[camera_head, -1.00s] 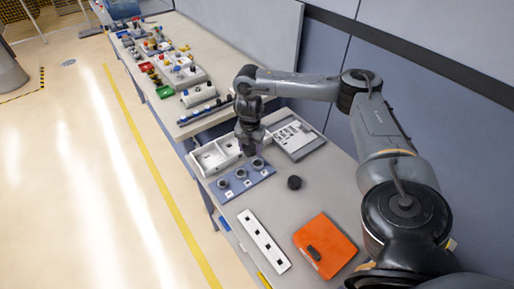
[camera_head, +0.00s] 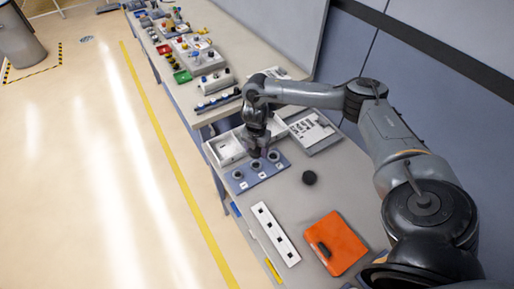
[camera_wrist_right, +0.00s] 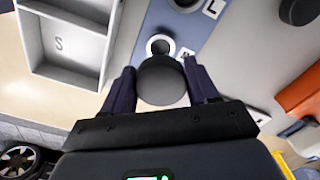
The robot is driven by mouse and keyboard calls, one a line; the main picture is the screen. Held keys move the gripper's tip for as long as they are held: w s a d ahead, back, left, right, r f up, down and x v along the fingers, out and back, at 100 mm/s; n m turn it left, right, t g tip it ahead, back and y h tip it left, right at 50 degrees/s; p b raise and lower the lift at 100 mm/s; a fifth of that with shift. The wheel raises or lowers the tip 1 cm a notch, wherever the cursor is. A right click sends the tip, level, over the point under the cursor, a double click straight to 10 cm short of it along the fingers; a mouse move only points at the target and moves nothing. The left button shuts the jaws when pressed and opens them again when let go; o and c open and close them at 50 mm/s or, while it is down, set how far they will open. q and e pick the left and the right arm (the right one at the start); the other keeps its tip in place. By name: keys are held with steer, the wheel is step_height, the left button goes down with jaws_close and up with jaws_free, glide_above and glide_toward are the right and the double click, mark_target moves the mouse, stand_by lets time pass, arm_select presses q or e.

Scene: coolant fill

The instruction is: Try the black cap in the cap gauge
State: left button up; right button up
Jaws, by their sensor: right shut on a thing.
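The cap gauge is a blue plate (camera_head: 261,183) on the table with a row of three dark round seats and white letter labels. My right gripper (camera_head: 259,151) is over its rear edge, pointing down. In the right wrist view the gripper (camera_wrist_right: 162,88) is shut on a dark grey round cap (camera_wrist_right: 163,82). The cap is beside a ringed seat (camera_wrist_right: 160,45) with a partly hidden letter label, and overlaps its near side in the picture. I cannot tell whether they touch. The seat marked L is farther up. My left gripper is not in view.
A white tray (camera_head: 224,153) with compartments, one marked S, stands behind the gauge. A black round piece (camera_head: 309,177) lies to the right. A white strip with square holes (camera_head: 276,234), an orange case (camera_head: 336,244) and a grey panel (camera_head: 315,133) lie nearby.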

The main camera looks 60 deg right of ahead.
steer(key=shift+r+p, duration=0.15)
steer(key=shift+p, duration=0.35)
steer(key=shift+f+b, duration=1.5)
steer(key=shift+f, duration=1.3)
steer(key=shift+p, duration=0.3)
steer(key=shift+p, duration=0.35)
steer(key=shift+f, duration=0.1)
steer(key=shift+f+b, duration=0.45)
steer(key=shift+f, duration=0.3)
